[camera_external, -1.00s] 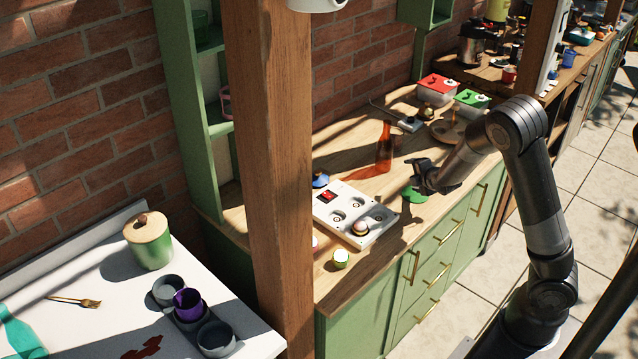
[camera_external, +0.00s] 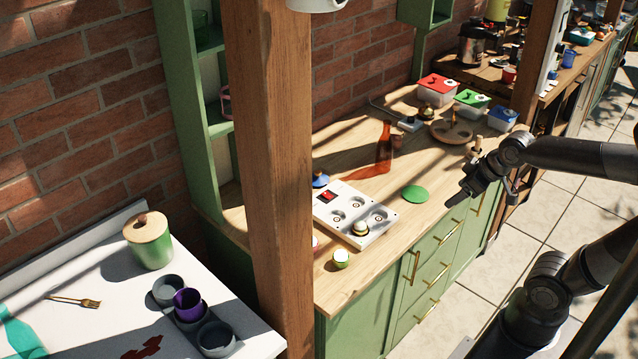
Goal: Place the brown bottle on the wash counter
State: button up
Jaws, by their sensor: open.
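The brown bottle (camera_external: 384,148) stands upright on the wooden top of the green-fronted counter (camera_external: 335,283), toward the wall and behind the green disc. Its orange-brown glass casts a reddish shadow to the left. My gripper (camera_external: 455,203) is open and empty, above the counter's front edge, to the right of the bottle and well apart from it. A white-topped counter (camera_external: 60,268) stands at the lower left; I cannot tell from this view whether it is the wash counter.
A white panel with round knobs (camera_external: 357,218) lies left of a flat green disc (camera_external: 415,194). Lidded boxes (camera_external: 437,92) and a round wooden board (camera_external: 440,135) stand farther back. A thick wooden post (camera_external: 270,180) rises between the two counters. A green-bottomed jar (camera_external: 150,243) and cups (camera_external: 216,338) stand on the white top.

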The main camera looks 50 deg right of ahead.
jog(key=s+a+r+m, duration=0.1)
jog(key=s, duration=0.4)
jog(key=shift+s+a+r+m+g, duration=0.15)
jog(key=shift+s+a+m+g, duration=0.05)
jog(key=shift+s+m+g, duration=0.15)
jog(key=shift+s, duration=0.25)
jog(key=shift+c, duration=0.7)
jog(key=c, duration=0.4)
